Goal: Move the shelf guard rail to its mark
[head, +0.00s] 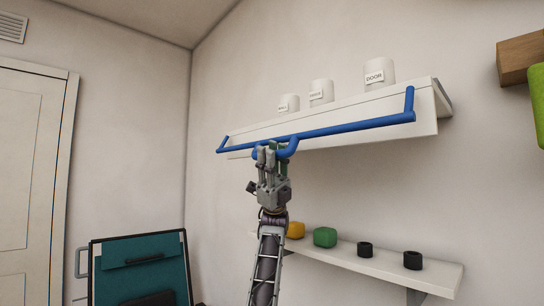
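The shelf guard rail (340,129) is a long blue bar with a bent arm at each end and a blue handle loop under its left half. It runs along the front of the upper white shelf (425,95), rising to the right in the picture. My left gripper (271,149) points upward at the handle loop, and its fingers overlap the loop. Whether the fingers press on it cannot be made out. No separate mark can be made out. My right gripper is not in view.
Several white labelled canisters (375,76) stand on the upper shelf. A lower shelf (372,265) holds a yellow item, a green item (325,237) and two black cups (413,260). A wooden block (520,60) is at the upper right. A teal panel (140,270) stands lower left.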

